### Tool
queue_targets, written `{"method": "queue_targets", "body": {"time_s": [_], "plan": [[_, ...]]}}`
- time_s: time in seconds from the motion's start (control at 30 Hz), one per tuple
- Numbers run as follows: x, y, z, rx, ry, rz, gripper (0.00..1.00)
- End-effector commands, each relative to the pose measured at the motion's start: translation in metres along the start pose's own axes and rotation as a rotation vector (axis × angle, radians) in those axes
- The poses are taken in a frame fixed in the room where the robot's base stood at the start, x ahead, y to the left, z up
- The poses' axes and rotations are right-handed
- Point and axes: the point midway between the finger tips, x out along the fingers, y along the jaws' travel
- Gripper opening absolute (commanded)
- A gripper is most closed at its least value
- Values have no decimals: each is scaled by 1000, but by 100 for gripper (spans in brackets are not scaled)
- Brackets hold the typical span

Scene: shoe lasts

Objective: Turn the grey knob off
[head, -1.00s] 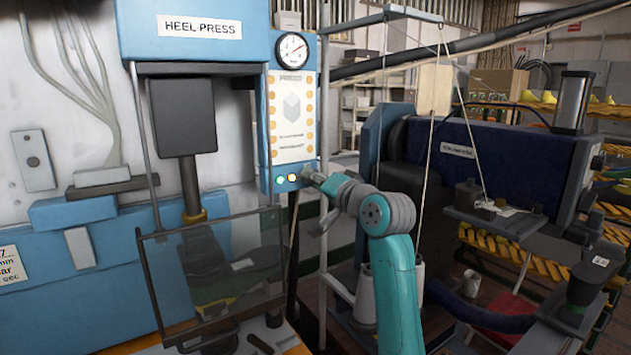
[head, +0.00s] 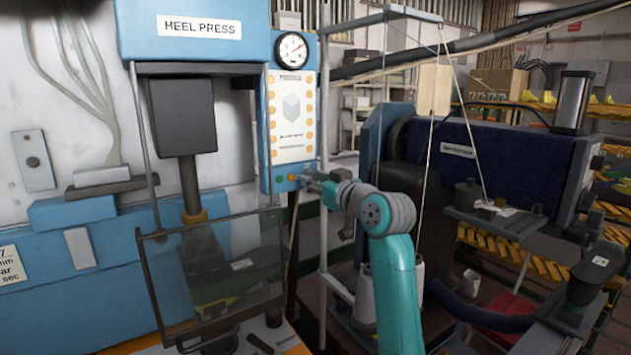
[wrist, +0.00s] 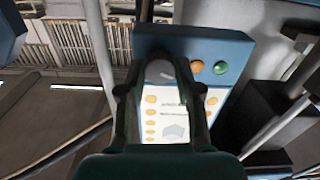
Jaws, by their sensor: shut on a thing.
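The grey knob (wrist: 160,73) sits near the edge of the control panel (wrist: 230,52), between my two fingers in the wrist view. My gripper (wrist: 159,67) is shut on it, one finger on each side. In the head view my gripper (head: 297,178) reaches the lower right of the blue panel (head: 266,110) and hides the knob. An orange button (wrist: 197,67) and a green button (wrist: 220,68) are beside the knob in the wrist view. The direction the knob points cannot be told.
A round gauge (head: 291,47) is above on the panel. The heel press with a clear guard (head: 215,275) stands to the left. A grey upright post (head: 323,240) is close to my arm. A dark blue machine (head: 490,160) stands to the right.

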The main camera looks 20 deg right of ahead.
Motion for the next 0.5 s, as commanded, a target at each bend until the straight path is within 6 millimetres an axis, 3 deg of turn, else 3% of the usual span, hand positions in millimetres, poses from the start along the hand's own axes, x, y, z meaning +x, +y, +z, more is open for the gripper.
{"method": "queue_targets", "body": {"time_s": [0.5], "plan": [[0,0,0,-361,0,0,0]]}}
